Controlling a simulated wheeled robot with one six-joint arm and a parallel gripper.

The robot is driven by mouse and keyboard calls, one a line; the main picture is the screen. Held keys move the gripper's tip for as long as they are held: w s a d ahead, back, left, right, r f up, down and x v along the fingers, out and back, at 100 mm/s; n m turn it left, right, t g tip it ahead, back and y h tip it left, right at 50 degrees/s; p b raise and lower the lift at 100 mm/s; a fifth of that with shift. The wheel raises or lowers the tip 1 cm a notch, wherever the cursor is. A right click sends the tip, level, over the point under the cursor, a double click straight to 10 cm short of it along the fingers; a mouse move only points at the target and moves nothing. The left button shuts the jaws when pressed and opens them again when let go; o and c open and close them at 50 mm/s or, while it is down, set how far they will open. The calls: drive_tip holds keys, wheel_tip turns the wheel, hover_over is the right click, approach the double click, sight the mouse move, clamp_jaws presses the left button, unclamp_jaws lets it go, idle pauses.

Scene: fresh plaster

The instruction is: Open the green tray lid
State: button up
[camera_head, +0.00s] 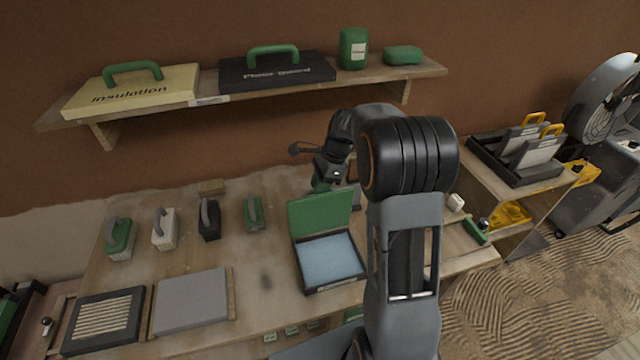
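The green tray lid (319,211) stands raised at the back edge of a dark tray (334,286) on the workbench. The tray is open and a flat pale blue surface (328,260) shows inside it. My gripper (320,184) is just behind the top edge of the lid, pointing down. A small green piece shows at its tip, and I cannot tell whether it touches the lid. Its fingers are too small and partly hidden to tell whether they are open or shut. My arm covers the bench to the right of the tray.
Several handled tools, such as a green one (254,213), stand left of the tray. A grey panel (192,300) and a dark framed tray (103,320) lie at the front left. A wall shelf (215,97) with boxes overhangs the bench. A fan (606,100) stands at the right.

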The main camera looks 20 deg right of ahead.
drive_tip(key=v, duration=1.3)
drive_tip(key=shift+d+r, duration=0.15)
drive_tip(key=shift+r, duration=0.2)
drive_tip(key=shift+w, duration=0.1)
drive_tip(key=s+f+n, duration=0.1)
drive_tip(key=n, duration=0.2)
drive_tip(key=s+f+n+h, duration=0.1)
drive_tip(key=s+f+n, duration=0.1)
drive_tip(key=n, duration=0.1)
drive_tip(key=s+f+n+h, duration=0.1)
drive_tip(key=f+n, duration=0.1)
drive_tip(key=n, duration=0.1)
drive_tip(key=shift+s+a+f+t, duration=0.15)
drive_tip(key=shift+s+a+t, duration=0.2)
drive_tip(key=shift+t, duration=0.05)
drive_tip(key=s+a+n+t+h, duration=0.1)
drive_tip(key=s+a+n+t, duration=0.1)
drive_tip(key=s+a+n, duration=0.2)
drive_tip(key=s+a+n+t+h, duration=0.1)
drive_tip(key=s+a+n, duration=0.4)
drive_tip(key=s, duration=0.6)
drive_tip(key=shift+n+t+h, duration=0.3)
drive_tip(key=shift+n+t, duration=0.1)
drive_tip(key=shift+n, duration=0.1)
